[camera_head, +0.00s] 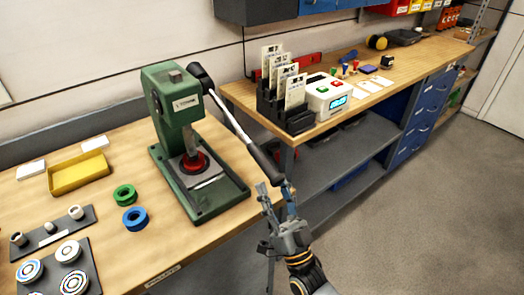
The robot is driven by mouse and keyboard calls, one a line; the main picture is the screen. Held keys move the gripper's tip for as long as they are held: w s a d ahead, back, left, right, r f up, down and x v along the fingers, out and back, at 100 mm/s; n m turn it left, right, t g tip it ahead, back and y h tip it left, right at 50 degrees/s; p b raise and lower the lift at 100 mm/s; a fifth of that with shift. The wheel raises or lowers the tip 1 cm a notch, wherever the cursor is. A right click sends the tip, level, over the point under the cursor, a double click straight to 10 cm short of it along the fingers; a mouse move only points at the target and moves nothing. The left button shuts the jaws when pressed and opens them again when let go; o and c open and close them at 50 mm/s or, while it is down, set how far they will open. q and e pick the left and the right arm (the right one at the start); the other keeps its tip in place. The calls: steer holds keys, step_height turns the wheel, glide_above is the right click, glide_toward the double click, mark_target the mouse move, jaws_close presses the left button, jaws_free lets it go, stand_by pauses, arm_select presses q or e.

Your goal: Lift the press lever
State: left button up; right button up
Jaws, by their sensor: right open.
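The green press (165,110) stands on the wooden bench at the left. Its lever (232,118) runs from a black pivot at the top down to the right and ends in a black handle (266,163) beyond the bench's right edge. A red ring (194,164) sits under the press ram. My right gripper (276,189) is open, fingers pointing up, at the lower end of the handle. The handle's tip appears close to or between the fingertips; I cannot tell whether they touch. My left gripper is not in view.
A green ring (124,195), a blue ring (135,218), a yellow tray (80,174) and dark fixture plates (85,267) lie on the left bench. A second bench (390,85) behind holds a white device (328,97) and a black card rack (287,118). Floor at right is clear.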

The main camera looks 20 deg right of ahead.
mark_target(258, 148)
steer(key=p+x, duration=0.2)
steer(key=x, duration=0.5)
steer(key=shift+w, duration=0.1)
jaws_close()
